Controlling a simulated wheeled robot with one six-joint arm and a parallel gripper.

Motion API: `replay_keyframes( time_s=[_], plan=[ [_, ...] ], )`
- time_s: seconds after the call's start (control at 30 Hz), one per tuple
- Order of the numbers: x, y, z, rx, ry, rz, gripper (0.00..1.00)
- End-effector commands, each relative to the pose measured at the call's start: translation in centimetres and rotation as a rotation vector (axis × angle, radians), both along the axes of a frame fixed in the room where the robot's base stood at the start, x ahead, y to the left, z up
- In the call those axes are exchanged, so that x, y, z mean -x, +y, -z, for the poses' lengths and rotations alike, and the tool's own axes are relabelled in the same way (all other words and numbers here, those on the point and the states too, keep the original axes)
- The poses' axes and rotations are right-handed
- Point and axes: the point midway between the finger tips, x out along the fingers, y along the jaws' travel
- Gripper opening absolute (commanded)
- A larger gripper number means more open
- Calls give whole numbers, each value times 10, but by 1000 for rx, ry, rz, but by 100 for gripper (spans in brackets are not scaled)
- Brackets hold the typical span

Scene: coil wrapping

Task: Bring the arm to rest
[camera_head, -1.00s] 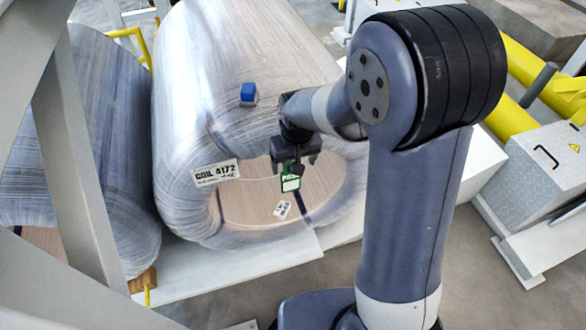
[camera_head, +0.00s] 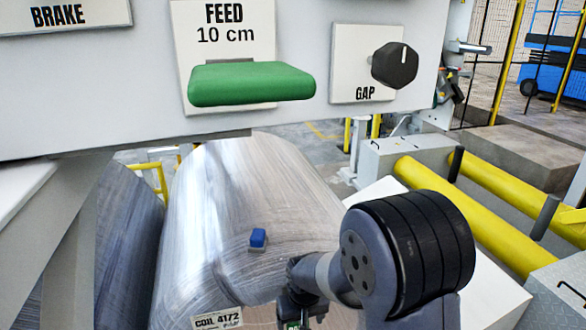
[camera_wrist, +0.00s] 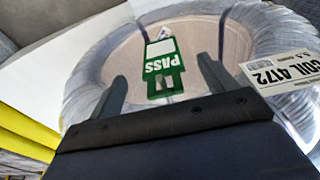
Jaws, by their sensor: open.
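My gripper (camera_head: 302,306) is low in the head view, in front of the near end of a wrapped coil, its lower part close to the bottom edge. In the wrist view its two fingers (camera_wrist: 162,66) stand wide apart and hold nothing. A green PASS tag (camera_wrist: 163,72) shows between and beyond the fingers, against the coil's opening. I cannot tell how far it is from the fingertips. The wrapped coil (camera_head: 215,200) carries a blue block (camera_head: 258,238) on top and a white label reading COIL 4172 (camera_head: 217,321), also in the wrist view (camera_wrist: 278,72).
A panel hangs across the top left, with a green FEED lever (camera_head: 252,84) and a black GAP knob (camera_head: 395,65). A second coil (camera_head: 128,245) stands at left. Yellow rails (camera_head: 470,205) and a grey box (camera_head: 405,158) are at right.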

Motion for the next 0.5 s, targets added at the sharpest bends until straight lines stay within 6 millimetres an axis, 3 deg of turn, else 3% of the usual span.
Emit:
replay_keyframes(
  time_s=[0.3,0.4,0.5],
  plan=[
    [-7,2,49,1,3,0,79],
    [-9,2,58,1,3,0,79],
    [-6,1,50,0,0,0,79]
  ],
)
